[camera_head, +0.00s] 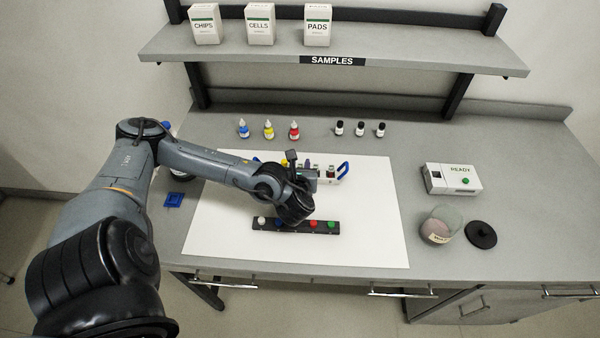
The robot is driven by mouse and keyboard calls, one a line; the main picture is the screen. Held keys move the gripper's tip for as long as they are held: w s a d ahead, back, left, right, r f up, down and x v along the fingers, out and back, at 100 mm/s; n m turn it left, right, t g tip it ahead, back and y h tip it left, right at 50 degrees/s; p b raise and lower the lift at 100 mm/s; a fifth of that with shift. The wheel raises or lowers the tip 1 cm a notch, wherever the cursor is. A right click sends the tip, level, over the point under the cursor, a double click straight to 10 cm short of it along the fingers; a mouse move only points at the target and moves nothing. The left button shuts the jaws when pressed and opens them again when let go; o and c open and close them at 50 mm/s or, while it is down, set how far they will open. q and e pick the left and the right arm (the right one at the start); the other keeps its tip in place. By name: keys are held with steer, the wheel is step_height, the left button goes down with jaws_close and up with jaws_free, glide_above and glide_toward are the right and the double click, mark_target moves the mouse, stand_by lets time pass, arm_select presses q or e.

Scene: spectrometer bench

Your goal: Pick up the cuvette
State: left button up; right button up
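My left arm reaches in from the left over the white mat (230,225). The gripper and wrist cover part of the holder. I cannot make out the cuvette for certain; it may be among those small pieces. The fingertips are too small and overlapped to tell whether they are open or shut, or whether they touch anything. My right gripper is not in view.
A black strip (263,226) with coloured knobs lies in front of the wrist. Dropper bottles (268,131) and dark-capped vials (360,130) stand behind. A READY device (452,179), a jar (440,226) and a black lid (481,235) are right. A blue square (174,200) lies left.

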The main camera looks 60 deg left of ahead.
arm_select(q)
steer(key=c, duration=0.5)
stand_by(0.3)
